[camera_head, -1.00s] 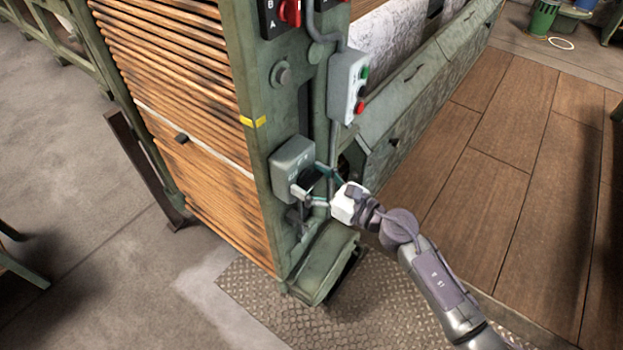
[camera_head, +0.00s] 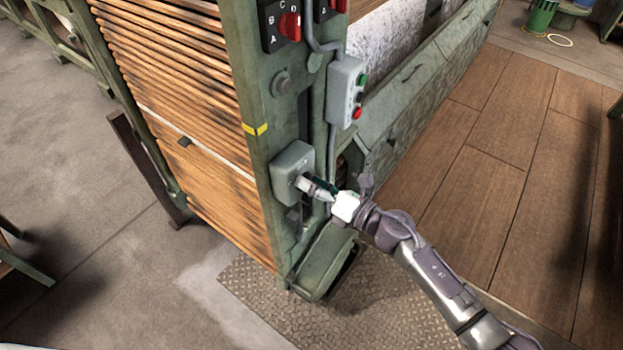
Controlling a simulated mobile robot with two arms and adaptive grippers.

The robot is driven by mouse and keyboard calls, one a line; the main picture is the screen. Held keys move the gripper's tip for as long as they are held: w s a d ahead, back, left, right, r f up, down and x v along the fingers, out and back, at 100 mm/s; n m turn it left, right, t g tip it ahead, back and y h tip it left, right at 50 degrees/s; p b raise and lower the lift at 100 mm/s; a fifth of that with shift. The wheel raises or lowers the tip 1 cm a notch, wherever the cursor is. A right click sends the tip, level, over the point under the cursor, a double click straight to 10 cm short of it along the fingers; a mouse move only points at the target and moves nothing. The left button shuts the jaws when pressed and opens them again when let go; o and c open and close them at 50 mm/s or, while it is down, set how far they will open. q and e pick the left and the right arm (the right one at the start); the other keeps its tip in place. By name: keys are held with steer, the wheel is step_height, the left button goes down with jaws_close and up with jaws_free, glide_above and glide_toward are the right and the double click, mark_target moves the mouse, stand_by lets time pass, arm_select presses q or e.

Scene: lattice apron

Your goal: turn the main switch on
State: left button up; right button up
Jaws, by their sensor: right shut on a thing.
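The main switch is a grey box (camera_head: 288,167) fixed low on the green machine post. My right gripper (camera_head: 308,186) reaches it from the right and is shut on the switch's knob at the front of the box. The fingers cover the knob, so I cannot tell which way it points. My left gripper is not in view.
A push-button box (camera_head: 345,90) with green, black and red buttons hangs above my right gripper. Red selector knobs (camera_head: 290,26) are higher on the post (camera_head: 262,110). A green foot block (camera_head: 325,262) stands below on a metal tread plate (camera_head: 260,300). Wooden floor (camera_head: 480,190) is clear at right.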

steer(key=m+p, duration=0.1)
steer(key=m, duration=0.3)
steer(key=shift+m+p, duration=0.3)
steer(key=shift+p, duration=0.05)
steer(key=m+p, duration=0.1)
steer(key=m, duration=0.3)
steer(key=shift+f, duration=0.15)
steer(key=shift+m, duration=0.3)
steer(key=o, duration=1.2)
steer(key=shift+d, duration=0.1)
steer(key=shift+c, duration=0.2)
steer(key=v, duration=1.2)
steer(key=shift+w+f, duration=0.1)
